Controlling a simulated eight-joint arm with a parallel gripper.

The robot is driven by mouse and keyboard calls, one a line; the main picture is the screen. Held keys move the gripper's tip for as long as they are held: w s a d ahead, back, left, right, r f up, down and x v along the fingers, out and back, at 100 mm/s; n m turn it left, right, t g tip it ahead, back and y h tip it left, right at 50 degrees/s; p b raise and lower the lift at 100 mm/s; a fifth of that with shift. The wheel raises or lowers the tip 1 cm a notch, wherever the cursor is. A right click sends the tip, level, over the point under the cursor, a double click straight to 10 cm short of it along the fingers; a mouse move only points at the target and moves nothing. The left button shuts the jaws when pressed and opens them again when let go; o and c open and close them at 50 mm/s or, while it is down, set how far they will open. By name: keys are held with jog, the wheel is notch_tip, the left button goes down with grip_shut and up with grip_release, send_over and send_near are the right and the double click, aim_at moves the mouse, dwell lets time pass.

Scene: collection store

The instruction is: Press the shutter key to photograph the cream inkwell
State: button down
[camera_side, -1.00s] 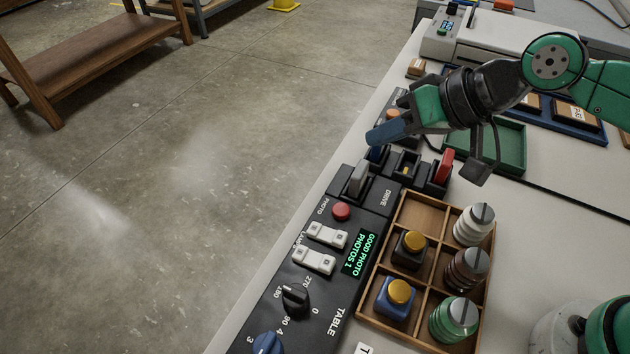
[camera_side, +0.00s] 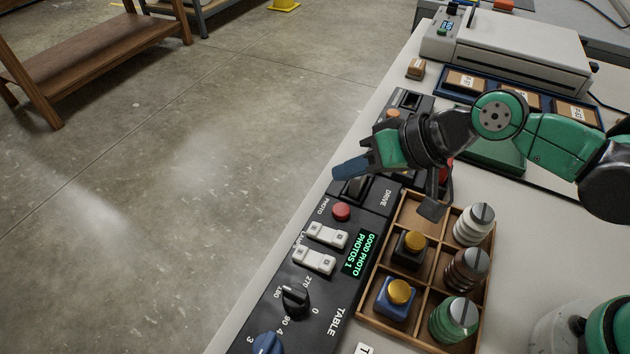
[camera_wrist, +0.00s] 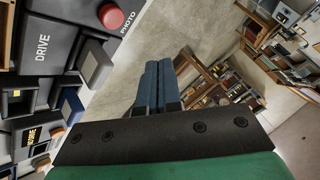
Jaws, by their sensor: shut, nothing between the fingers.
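The control panel (camera_side: 263,318) runs along the table's left edge. The red key marked PHOTO (camera_side: 341,211) is on it and also shows at the top of the wrist view (camera_wrist: 112,16). A small screen (camera_side: 358,255) reads "GOOD PHOTO, PHOTOS 1". My gripper (camera_side: 338,175) has its blue fingers shut and empty, above the panel's DRIVE part, a little beyond the red key and apart from it. In the wrist view the fingers (camera_wrist: 154,85) are together. I cannot make out a cream inkwell; a white ribbed bottle (camera_side: 473,224) stands in the wooden tray.
The divided wooden tray (camera_side: 421,337) holds several bottles right of the panel. White rocker switches (camera_side: 314,260), a black dial (camera_side: 295,297) and a blue dial (camera_side: 266,343) lie nearer. A grey machine (camera_side: 505,50) stands at the back. Left of the table is open floor.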

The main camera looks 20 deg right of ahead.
aim_at(347, 212)
jog(key=shift+f, duration=2.5)
jog(key=shift+r, duration=0.1)
dwell(0.3)
jog(key=shift+r, duration=2.45)
jog(key=s+d+r+h, duration=0.1)
jog(key=d+h, duration=0.1)
jog(key=d, duration=0.4)
jog(key=s+d+r+h, duration=0.1)
jog(key=d+h, duration=0.1)
jog(key=d, duration=0.5)
jog(key=s+d+r+m+t+h, duration=0.1)
jog(key=d+r+h, duration=0.1)
jog(key=d, duration=0.5)
jog(key=shift+h, duration=0.6)
jog(key=shift+a+r, duration=0.1)
